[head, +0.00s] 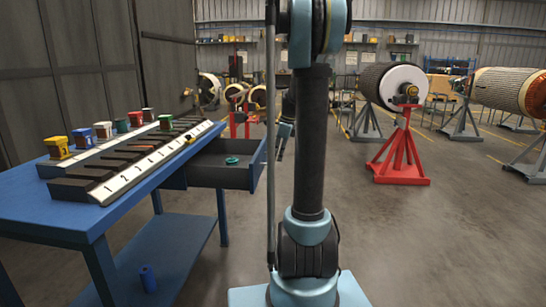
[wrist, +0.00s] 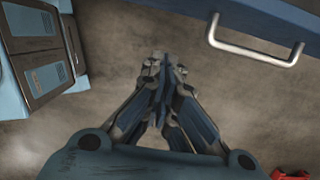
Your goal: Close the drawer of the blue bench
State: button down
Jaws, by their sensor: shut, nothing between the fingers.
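The blue bench (head: 80,211) stands at the left in the head view. Its drawer (head: 213,175) is pulled out towards the right, and a small teal ring-shaped thing (head: 232,160) lies inside it. In the wrist view the drawer front (wrist: 270,14) crosses the top right corner, with a pale metal bar handle (wrist: 253,54) on it. My gripper (wrist: 163,64) is shut and empty. In the wrist view its fingertips are left of the handle and apart from it, over the floor. In the head view my arm hides most of the gripper's area.
A numbered rack (head: 137,172) and several coloured holders (head: 57,147) stand on the bench top. A blue cylinder (head: 148,278) is on the lower shelf. A red stand (head: 402,155) bears a rotor at the right. Open floor (head: 420,240) lies at front right.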

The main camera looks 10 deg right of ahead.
jog(key=w+a+f, duration=0.1)
jog(key=a+f, duration=0.4)
jog(key=f, duration=0.2)
jog(key=shift+w+a, duration=0.3)
jog(key=shift+w, duration=0.05)
